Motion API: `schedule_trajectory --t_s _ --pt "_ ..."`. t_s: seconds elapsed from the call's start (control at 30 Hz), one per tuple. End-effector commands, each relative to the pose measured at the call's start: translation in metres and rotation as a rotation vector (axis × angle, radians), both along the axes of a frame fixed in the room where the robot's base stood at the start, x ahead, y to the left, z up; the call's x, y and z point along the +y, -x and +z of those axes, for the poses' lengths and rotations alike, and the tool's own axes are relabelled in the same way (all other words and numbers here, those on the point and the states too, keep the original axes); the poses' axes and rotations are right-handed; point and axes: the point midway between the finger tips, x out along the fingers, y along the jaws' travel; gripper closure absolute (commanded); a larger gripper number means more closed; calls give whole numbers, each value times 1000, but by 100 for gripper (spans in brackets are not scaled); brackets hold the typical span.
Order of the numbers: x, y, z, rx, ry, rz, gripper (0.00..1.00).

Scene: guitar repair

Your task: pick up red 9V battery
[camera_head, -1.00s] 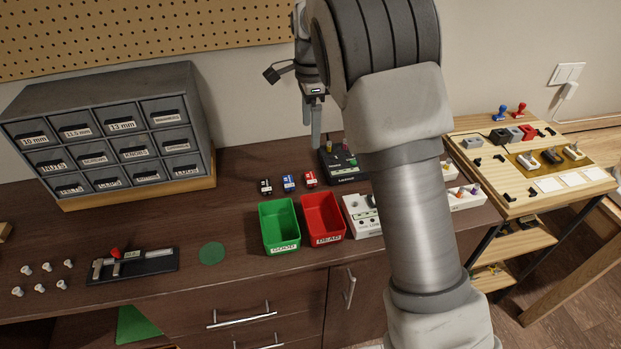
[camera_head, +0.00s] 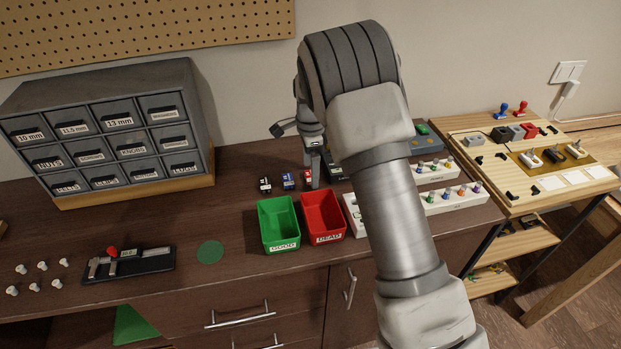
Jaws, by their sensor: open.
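The red 9V battery (camera_head: 308,177) stands on the dark bench behind the red bin, at the right end of a short row. A blue battery (camera_head: 288,181) and a black battery (camera_head: 265,185) stand to its left. My gripper (camera_head: 314,184) points down right at the red battery. One finger shows in front of or beside the battery's right side and covers part of it. The gripper is open. The other finger is hard to make out, and I cannot tell whether the battery is between the fingers.
A green bin (camera_head: 279,226) and a red bin (camera_head: 323,217) stand just in front of the batteries. A grey drawer cabinet (camera_head: 110,135) stands at the left. A caliper (camera_head: 130,264) lies on the bench front. White racks (camera_head: 455,198) stand to the right.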

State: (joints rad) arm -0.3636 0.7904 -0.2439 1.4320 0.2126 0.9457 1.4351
Motion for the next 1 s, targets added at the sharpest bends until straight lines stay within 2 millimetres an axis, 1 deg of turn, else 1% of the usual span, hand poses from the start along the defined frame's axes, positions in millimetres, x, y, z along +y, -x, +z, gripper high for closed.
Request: schedule_trajectory --t_s 0.03,0.1,0.3,0.37,0.5,0.57,0.6,0.67,0.7,0.77,1.0 --pt "0 1 -8 1 0 0 4" --pt "0 1 -13 1 0 0 4" --pt "0 0 -13 -1 -1 0 4" --pt "0 0 -13 -1 -1 0 13" --pt "0 0 -13 -1 -1 0 38" --pt "0 0 -13 -1 -1 0 49" --pt "0 0 -13 -1 -1 0 56" --pt "0 0 -13 -1 -1 0 67" --pt "0 0 -13 -1 -1 0 74" --pt "0 0 -13 -1 -1 0 84" --pt "0 0 -12 -1 -1 0 85"
